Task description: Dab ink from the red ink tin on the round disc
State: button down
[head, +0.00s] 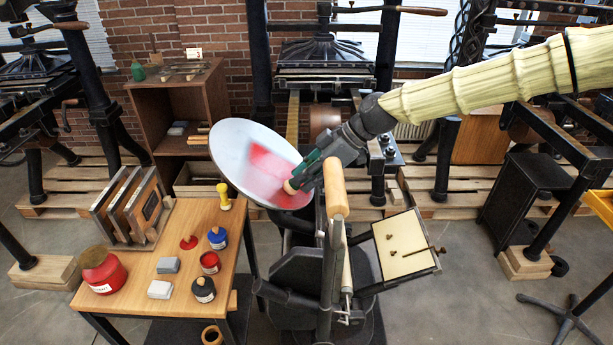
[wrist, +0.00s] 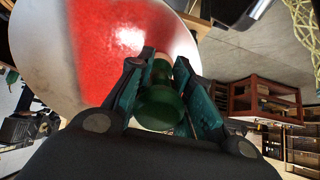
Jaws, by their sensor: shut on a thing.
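The round disc (head: 232,150) is pale and tilted on the press. A red ink smear (head: 272,165) spreads from its middle to its lower right edge. My gripper (head: 305,175) is shut on an ink dabber with a pale round head (head: 291,187). The head is at the disc's lower right, over the red area; it seems to touch, but contact is hard to judge. In the wrist view the dabber's green handle (wrist: 160,106) is between the fingers, with the inked disc (wrist: 88,45) beyond. A small red ink tin (head: 210,262) stands on the wooden table.
The table (head: 140,268) also holds a blue tin (head: 218,238), a black tin (head: 204,289), a large red jar (head: 104,273), grey blocks and a yellow-handled tool (head: 224,196). A wooden roller handle (head: 335,187) stands close beside my gripper. A tilted tray (head: 403,245) is at right.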

dwell(0.3)
jog(key=shift+d+r+p, duration=0.35)
jog(key=shift+r+p, duration=0.05)
jog(key=shift+r, duration=0.2)
jog(key=shift+p+v, duration=1)
jog(key=shift+v, duration=1.3)
jog(key=shift+a+r, duration=0.1)
jog(key=shift+a, duration=0.05)
